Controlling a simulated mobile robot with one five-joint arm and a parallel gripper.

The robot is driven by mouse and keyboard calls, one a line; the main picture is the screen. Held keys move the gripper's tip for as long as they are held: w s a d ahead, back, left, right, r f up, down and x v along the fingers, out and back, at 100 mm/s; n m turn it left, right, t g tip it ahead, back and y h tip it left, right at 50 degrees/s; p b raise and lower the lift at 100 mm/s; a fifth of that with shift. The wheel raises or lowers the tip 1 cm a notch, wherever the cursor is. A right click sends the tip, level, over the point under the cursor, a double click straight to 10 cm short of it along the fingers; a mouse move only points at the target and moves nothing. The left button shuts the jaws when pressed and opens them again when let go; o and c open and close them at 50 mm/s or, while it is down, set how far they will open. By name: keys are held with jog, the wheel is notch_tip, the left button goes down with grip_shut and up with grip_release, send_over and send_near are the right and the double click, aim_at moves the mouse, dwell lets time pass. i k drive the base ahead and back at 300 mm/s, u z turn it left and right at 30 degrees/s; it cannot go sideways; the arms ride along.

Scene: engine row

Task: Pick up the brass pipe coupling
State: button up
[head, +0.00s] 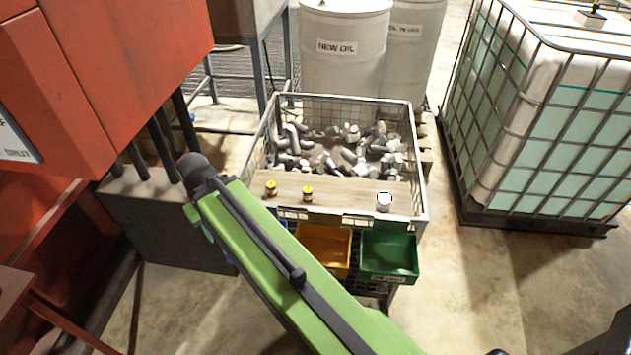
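Two small brass-yellow fittings stand apart on a wooden board (340,192) at the front of a wire mesh crate. One brass fitting (271,188) is at the left, the other brass fitting (308,193) a little right of it. Both are small with dark parts; I cannot tell which is the brass pipe coupling. A whitish-grey fitting (383,201) stands farther right on the same board. My green arm crosses the lower middle, left of and in front of the board. My gripper is not visible.
The mesh crate (422,190) holds many grey fittings behind the board. An orange bin (324,246) and a green bin (390,256) hang on its front. A red machine (110,70) stands left, white drums (345,45) behind, a caged tank (550,130) right. Floor is clear lower right.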

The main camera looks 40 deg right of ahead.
aim_at(271, 187)
jog(key=z, duration=0.4)
jog(key=k, duration=1.35)
jog(key=u, duration=0.3)
jog(key=i, duration=1.8)
jog(key=z, duration=0.45)
jog(key=i, duration=0.6)
jog(key=z, duration=0.55)
